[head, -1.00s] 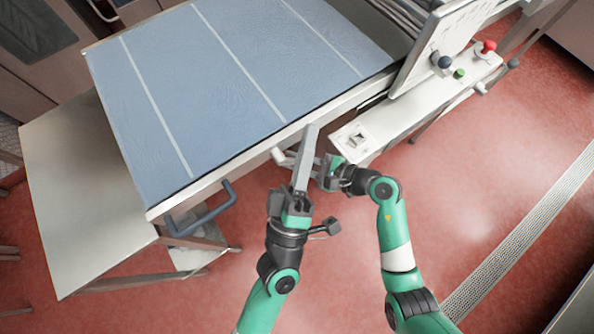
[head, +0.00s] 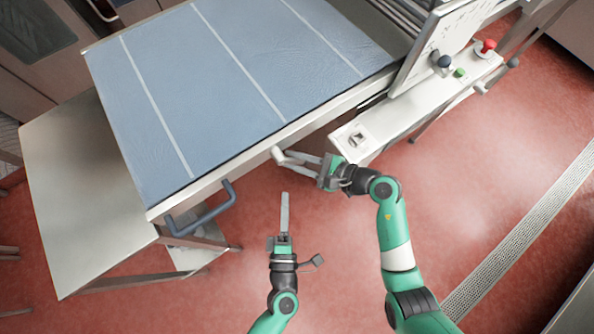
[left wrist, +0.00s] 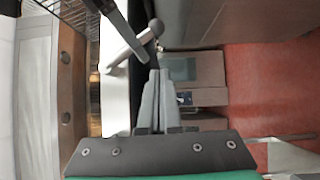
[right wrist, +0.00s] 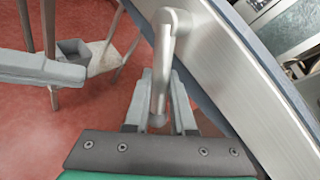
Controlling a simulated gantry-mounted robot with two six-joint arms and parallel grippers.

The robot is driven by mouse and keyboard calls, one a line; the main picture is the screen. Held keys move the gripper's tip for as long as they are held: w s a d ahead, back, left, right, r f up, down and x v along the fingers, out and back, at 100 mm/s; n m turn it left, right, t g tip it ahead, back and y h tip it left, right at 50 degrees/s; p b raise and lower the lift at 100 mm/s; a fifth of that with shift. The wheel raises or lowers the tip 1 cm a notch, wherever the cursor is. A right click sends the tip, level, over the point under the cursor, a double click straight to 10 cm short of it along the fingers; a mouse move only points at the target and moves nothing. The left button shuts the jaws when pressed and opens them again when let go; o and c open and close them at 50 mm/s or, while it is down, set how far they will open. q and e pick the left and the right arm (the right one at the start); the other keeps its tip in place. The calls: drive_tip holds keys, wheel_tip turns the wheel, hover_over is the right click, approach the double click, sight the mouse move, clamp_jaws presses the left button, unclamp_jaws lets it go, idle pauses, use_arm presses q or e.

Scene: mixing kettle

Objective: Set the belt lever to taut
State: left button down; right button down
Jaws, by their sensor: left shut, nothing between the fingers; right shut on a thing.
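The belt lever (head: 279,155) is a pale metal crank on the front edge of the blue belt table (head: 215,90). In the right wrist view, the lever (right wrist: 163,60) comes from its pivot at the edge down between my right fingers. My right gripper (head: 316,167) is shut on its free end, which shows between the fingers (right wrist: 157,112). My left gripper (head: 285,198) is shut and empty, apart from the lever and in front of the table edge. Its closed fingers also show in the left wrist view (left wrist: 157,85). The right gripper partly hides the lever in the head view.
A blue handle (head: 203,216) sticks out from the table's front left. A control box (head: 358,138) with a switch, green button (head: 459,73) and red button (head: 489,46) stands to the right. A bare side table (head: 75,190) is at left. The floor in front is open.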

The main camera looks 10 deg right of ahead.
drive_tip(key=shift+r, duration=0.1)
use_arm(q)
drive_tip(key=w+d, duration=0.4)
drive_tip(key=w, duration=0.2)
drive_tip(key=shift+w+d+r, duration=0.15)
drive_tip(key=shift+w+d+r, duration=0.1)
drive_tip(key=shift+w+d, duration=0.1)
drive_tip(key=shift+d, duration=0.45)
use_arm(e)
drive_tip(key=shift+s+a, duration=0.15)
drive_tip(key=shift+s, duration=0.05)
drive_tip(key=c, duration=0.8)
unclamp_jaws()
drive_tip(key=shift+f, duration=0.2)
use_arm(q)
drive_tip(key=shift+w, duration=0.1)
use_arm(e)
drive_tip(key=shift+o, duration=0.2)
drive_tip(key=shift+w, duration=0.15)
drive_tip(key=shift+r, duration=0.1)
